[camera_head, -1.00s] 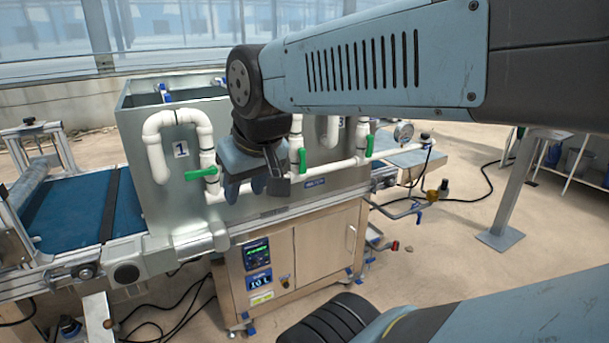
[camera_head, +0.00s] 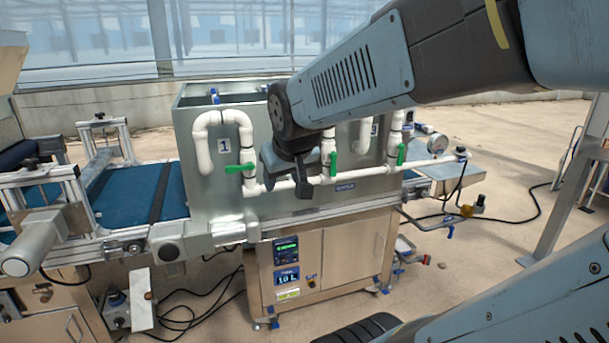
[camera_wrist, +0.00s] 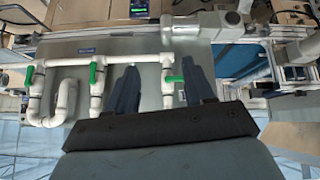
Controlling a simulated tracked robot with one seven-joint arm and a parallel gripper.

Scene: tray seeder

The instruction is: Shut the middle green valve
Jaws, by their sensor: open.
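The middle green valve (camera_head: 333,163) has its handle standing upright on a white pipe of the metal tank. It also shows in the wrist view (camera_wrist: 93,73), just left of my fingers. The valve by label 1 (camera_head: 240,168) has its handle lying level; the valve at the right (camera_head: 401,154) has its handle upright. My gripper (camera_head: 288,175) is open in front of the tank, between the label 1 valve and the middle valve. The pipe behind the middle valve is partly hidden by my arm.
A blue conveyor belt (camera_head: 128,196) runs into the machine at the left. A steel cabinet (camera_head: 325,255) with a small display stands below. Cables lie on the floor.

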